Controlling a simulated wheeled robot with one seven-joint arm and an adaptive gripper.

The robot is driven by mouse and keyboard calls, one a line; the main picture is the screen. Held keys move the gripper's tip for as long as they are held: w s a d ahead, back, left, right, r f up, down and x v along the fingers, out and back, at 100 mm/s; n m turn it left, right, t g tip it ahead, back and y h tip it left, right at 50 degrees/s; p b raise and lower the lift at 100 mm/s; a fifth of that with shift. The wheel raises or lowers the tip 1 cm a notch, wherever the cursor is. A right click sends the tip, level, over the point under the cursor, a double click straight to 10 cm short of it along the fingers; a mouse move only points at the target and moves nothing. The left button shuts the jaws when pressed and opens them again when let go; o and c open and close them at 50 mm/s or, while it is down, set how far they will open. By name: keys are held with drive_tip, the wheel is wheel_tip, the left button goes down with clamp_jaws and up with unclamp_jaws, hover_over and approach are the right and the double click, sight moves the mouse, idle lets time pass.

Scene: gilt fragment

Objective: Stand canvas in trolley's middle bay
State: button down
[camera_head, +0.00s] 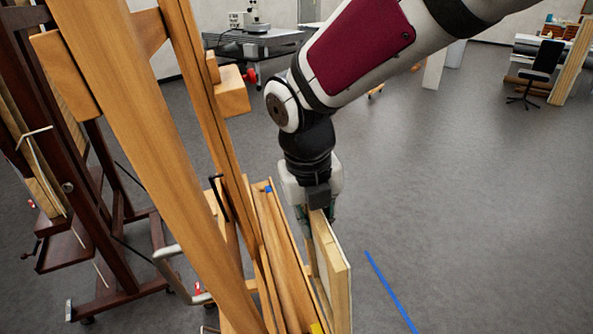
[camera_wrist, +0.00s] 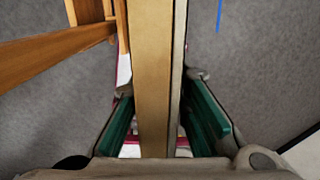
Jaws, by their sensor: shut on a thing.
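The canvas (camera_head: 341,272) is a thin panel with a pale wooden edge, held upright on its edge below my gripper (camera_head: 318,203). In the wrist view the canvas (camera_wrist: 153,75) runs edge-on between the green finger pads of my gripper (camera_wrist: 160,88), which is shut on it. The canvas hangs just right of the light wooden easel (camera_head: 160,140), close beside its ledge. I cannot tell whether it touches the ledge. The canvas's lower end runs out of the head view. I cannot make out the trolley or its middle bay in either view.
A dark wooden easel (camera_head: 120,270) stands at left. A blue floor line (camera_head: 390,290) lies right of the canvas, with wide clear floor beyond. A grey table (camera_head: 255,40) is at the back. An office chair (camera_head: 541,65) and a leaning wooden panel (camera_head: 572,62) are far right.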

drive_tip(key=shift+d+r, duration=0.2)
idle(0.3)
drive_tip(key=shift+w+d+p, duration=0.1)
drive_tip(key=shift+d+p, duration=0.25)
drive_tip(key=shift+d, duration=0.2)
drive_tip(key=w+d+p, duration=0.1)
drive_tip(key=w+d, duration=0.2)
drive_tip(key=d, duration=1.3)
idle(0.7)
drive_tip(key=shift+d, duration=0.1)
